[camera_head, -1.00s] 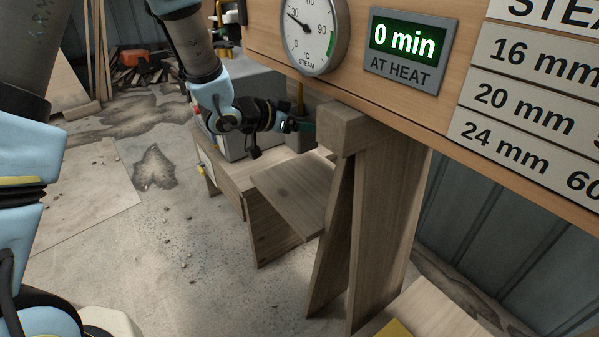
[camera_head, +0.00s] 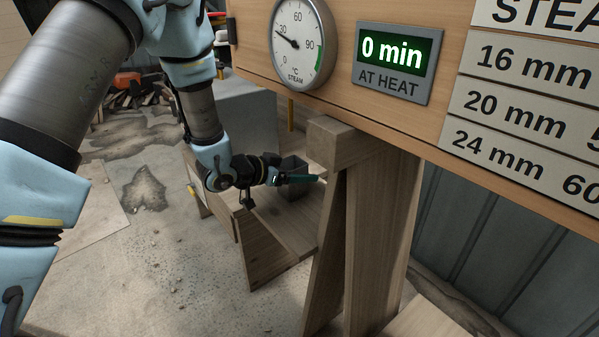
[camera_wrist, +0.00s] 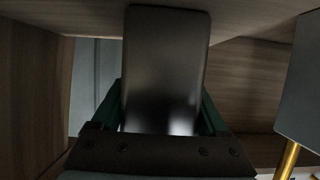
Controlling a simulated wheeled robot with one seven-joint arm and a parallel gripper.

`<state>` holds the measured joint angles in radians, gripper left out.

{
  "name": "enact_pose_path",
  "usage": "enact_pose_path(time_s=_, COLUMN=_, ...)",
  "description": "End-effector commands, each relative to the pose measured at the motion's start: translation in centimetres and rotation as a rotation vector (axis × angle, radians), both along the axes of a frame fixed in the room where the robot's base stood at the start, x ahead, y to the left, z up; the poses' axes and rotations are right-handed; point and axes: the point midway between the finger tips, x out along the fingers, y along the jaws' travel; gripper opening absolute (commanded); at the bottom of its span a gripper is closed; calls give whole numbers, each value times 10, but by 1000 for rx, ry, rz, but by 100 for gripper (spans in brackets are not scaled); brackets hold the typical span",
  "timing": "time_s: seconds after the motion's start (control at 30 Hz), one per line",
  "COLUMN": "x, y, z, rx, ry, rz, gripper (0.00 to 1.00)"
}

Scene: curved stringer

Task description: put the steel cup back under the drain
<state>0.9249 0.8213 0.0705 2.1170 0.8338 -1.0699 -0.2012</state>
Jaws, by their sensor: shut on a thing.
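The steel cup (camera_wrist: 165,70) is a smooth dark grey vessel filling the middle of the wrist view. It is held between the green fingers of my gripper (camera_wrist: 163,112), which is shut on it. In the head view, my gripper (camera_head: 302,179) is left of the wooden post, above a low wooden shelf, with the dark grey cup (camera_head: 292,163) at its fingers. I cannot tell whether the cup touches the shelf. A brass pipe (camera_wrist: 287,160) shows at lower right in the wrist view, beside a grey surface. I cannot tell whether it is the drain.
A wooden post and brace (camera_head: 375,230) stand close right of my gripper. The wooden panel with the steam dial (camera_head: 300,42) and green display (camera_head: 392,52) hangs above. A grey box (camera_head: 248,115) stands behind. Concrete floor (camera_head: 170,270) is open at left.

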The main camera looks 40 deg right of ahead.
Motion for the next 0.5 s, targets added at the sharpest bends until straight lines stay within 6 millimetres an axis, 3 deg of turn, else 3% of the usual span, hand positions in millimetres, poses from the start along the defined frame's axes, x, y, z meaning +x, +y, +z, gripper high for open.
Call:
enact_pose_path(time_s=0.03, x=0, y=0, z=-3, rx=0, ry=1, rz=0, gripper=0)
enact_pose_path(time_s=0.07, x=0, y=0, z=-2, rx=0, ry=0, rz=0, gripper=81)
enact_pose_path(time_s=0.23, x=0, y=0, z=-1, rx=1, ry=0, rz=0, gripper=100)
enact_pose_path(time_s=0.5, x=0, y=0, z=1, rx=0, ry=0, rz=0, gripper=100)
